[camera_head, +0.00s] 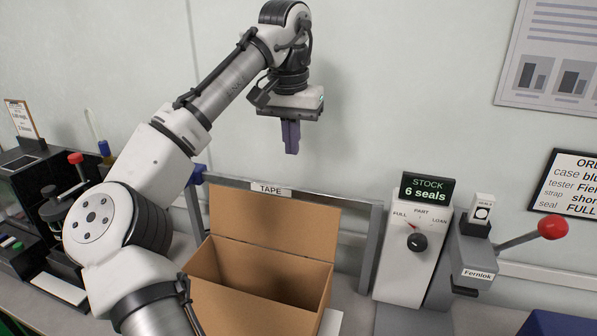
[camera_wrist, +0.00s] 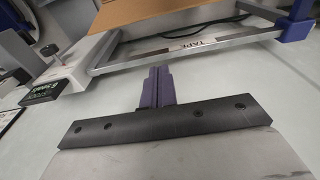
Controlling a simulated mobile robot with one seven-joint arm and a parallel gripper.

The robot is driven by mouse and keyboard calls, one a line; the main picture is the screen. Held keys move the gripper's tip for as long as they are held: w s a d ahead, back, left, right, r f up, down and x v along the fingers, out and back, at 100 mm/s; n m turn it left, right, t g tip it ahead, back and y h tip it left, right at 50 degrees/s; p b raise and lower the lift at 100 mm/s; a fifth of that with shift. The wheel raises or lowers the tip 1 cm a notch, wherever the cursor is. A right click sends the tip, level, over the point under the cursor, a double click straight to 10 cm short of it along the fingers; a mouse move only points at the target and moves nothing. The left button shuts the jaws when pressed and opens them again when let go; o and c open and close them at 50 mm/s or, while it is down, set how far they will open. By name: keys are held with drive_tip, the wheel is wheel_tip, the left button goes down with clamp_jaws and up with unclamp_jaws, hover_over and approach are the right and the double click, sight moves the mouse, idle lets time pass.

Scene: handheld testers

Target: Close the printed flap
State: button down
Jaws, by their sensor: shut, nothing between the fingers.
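An open brown cardboard box (camera_head: 214,304) stands on the bench in the lower middle of the head view. Its back flap (camera_head: 272,228) stands raised along the far edge, and I see no print on the face towards me. The box's inside is open to view, and its near left part is hidden by my arm. My gripper (camera_head: 291,151) has purple fingers pointing down, shut and empty, high above the flap and clear of it. The fingers also show in the wrist view (camera_wrist: 158,72), with a piece of brown cardboard (camera_wrist: 135,10) at the top edge.
A grey frame labelled TAPE (camera_head: 330,199) stands behind the box. To its right are a STOCK display (camera_head: 428,188), a panel with a dial (camera_head: 410,245) and a press with a red-knobbed lever (camera_head: 552,226). Black equipment (camera_head: 30,215) stands left. The air around my gripper is free.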

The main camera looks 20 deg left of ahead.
drive_tip(key=s+f+p, duration=0.2)
drive_tip(key=s+f, duration=0.1)
drive_tip(key=f, duration=0.6)
drive_tip(key=shift+a+r, duration=0.1)
idle(0.6)
